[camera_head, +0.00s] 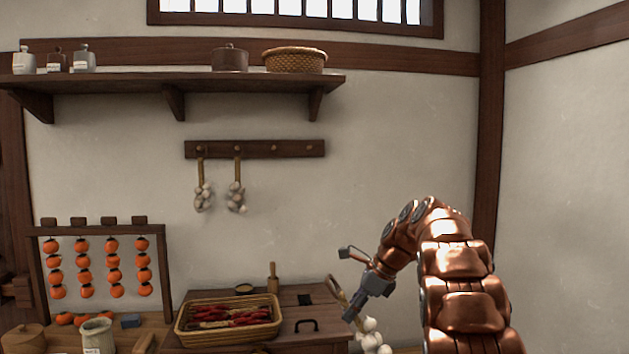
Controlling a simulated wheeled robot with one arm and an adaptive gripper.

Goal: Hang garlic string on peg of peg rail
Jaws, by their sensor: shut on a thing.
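The dark wooden peg rail (255,149) is fixed to the wall below the shelf. Garlic strings hang from its two left pegs, one at the far left (202,187) and one beside it (236,188). The two right pegs, the third (275,148) and the fourth (311,146), are bare. My gripper (352,302) is shut on another garlic string (370,337), low and to the right of the rail. Its woven loop shows left of the gripper, and its white bulbs hang below, cut off by the picture's lower edge. The grip itself is partly hidden.
A shelf (180,84) with jars, a pot and a basket juts out above the rail. Below stand a rack of orange fruit (98,229) and a chest (322,310) bearing a basket of red peppers (184,334). The wall between rail and chest is clear.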

